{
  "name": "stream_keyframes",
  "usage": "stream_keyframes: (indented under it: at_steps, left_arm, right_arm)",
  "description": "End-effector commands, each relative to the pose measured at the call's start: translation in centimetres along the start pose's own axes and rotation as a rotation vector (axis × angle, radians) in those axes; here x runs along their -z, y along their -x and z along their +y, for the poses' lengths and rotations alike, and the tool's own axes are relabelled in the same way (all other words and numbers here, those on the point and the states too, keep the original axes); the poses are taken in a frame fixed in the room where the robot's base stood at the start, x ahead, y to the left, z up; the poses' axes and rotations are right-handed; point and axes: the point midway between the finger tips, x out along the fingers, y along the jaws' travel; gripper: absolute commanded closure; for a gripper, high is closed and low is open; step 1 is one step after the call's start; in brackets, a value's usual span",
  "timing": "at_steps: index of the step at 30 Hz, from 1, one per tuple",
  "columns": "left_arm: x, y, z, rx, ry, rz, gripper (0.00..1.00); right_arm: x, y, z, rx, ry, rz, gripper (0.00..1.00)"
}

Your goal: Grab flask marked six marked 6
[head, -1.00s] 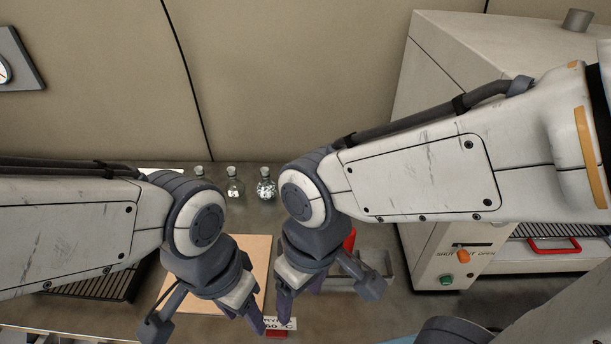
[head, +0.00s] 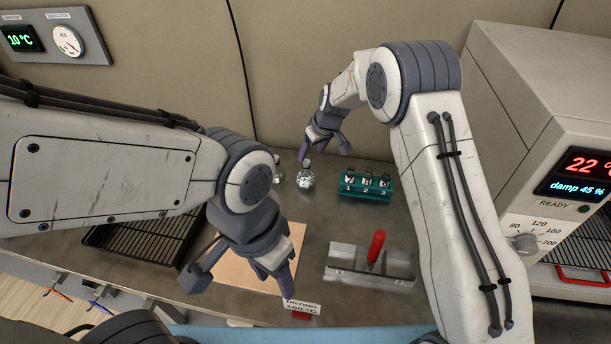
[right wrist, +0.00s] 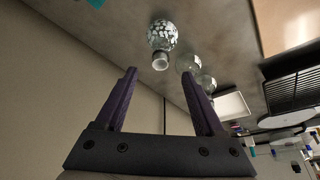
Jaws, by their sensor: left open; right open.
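A round glass flask (head: 305,180) with white speckled contents stands on the grey bench at the back. It also shows in the right wrist view (right wrist: 162,36), neck toward me, beyond my fingertips. A second flask (head: 278,172) is partly hidden behind my left arm. The right wrist view shows this neighbouring flask (right wrist: 187,62) and another flask (right wrist: 206,83). No number 6 is readable on any flask. My right gripper (head: 324,152) is open and empty, just above and behind the speckled flask. My left gripper (head: 276,285) is open and empty over the front bench.
A teal rack (head: 365,192) with vials numbered 1, 2 and 3 stands right of the flask. A tan board (head: 235,272), a black wire rack (head: 125,240) and the oven (head: 530,100) flank the bench.

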Motion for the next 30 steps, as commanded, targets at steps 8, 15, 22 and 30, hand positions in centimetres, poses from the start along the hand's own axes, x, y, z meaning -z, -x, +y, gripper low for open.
stream_keyframes:
  at_steps: [8, 15, 22, 30]
  left_arm:
    - [0.1, 0.9, 0.1, 0.000, 0.000, 0.000, 0.50]
    - [0.1, 2.6, 0.2, 0.000, 0.000, 0.000, 0.50]
    - [0.2, 3.2, 0.2, 0.000, 0.001, 0.000, 0.50]
    - [0.2, 3.2, 0.2, 0.000, 0.001, 0.000, 0.50]
  right_arm:
    - [0.0, -3.1, -0.2, 0.002, 0.000, -0.001, 0.29]
    - [0.0, -5.5, -0.1, 0.002, 0.001, -0.004, 0.29]
    - [0.0, -8.1, -0.1, 0.002, 0.001, -0.002, 0.29]
    - [0.0, -8.4, -0.1, 0.002, 0.001, 0.000, 0.29]
